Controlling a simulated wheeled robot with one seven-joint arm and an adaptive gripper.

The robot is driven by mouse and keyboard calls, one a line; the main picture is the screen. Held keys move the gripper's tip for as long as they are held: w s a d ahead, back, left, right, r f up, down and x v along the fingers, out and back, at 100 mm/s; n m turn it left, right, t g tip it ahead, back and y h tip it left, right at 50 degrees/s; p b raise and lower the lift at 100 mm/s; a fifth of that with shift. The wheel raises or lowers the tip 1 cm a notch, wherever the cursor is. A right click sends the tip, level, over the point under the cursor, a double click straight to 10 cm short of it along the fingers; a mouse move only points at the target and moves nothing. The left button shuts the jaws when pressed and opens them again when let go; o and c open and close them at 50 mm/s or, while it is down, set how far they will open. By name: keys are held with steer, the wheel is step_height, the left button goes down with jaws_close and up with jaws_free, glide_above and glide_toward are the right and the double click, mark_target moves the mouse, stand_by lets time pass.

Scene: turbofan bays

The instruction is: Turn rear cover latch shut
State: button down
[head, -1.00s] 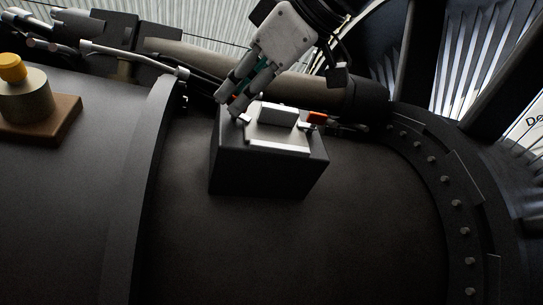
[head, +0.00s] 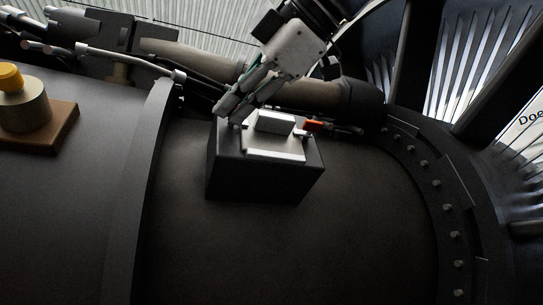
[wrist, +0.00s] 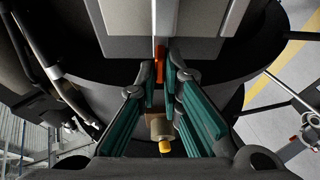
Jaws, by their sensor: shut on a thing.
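A dark box (head: 255,177) with a silver cover (head: 276,154) sits on the dark curved surface in the middle of the head view. In the wrist view the cover (wrist: 190,15) fills the top. An orange latch handle (wrist: 159,62) at the cover's edge lies between my fingertips. My gripper (head: 226,114) is at the box's left back corner in the head view, shut on this handle. In the wrist view my gripper (wrist: 160,82) shows its teal finger pads on both sides of it. A second orange latch (head: 313,126) is at the box's right side. The fingers hide the held latch in the head view.
A yellow-capped cylinder (head: 24,105) stands on a brown block (head: 62,136) at the left. A raised dark rib (head: 140,190) separates it from the box. Pipes (head: 190,58) run behind the box. A bolted curved flange (head: 447,207) borders the right.

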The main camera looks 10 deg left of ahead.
steer(key=c, duration=1.7)
jaws_free()
steer(key=v, duration=1.2)
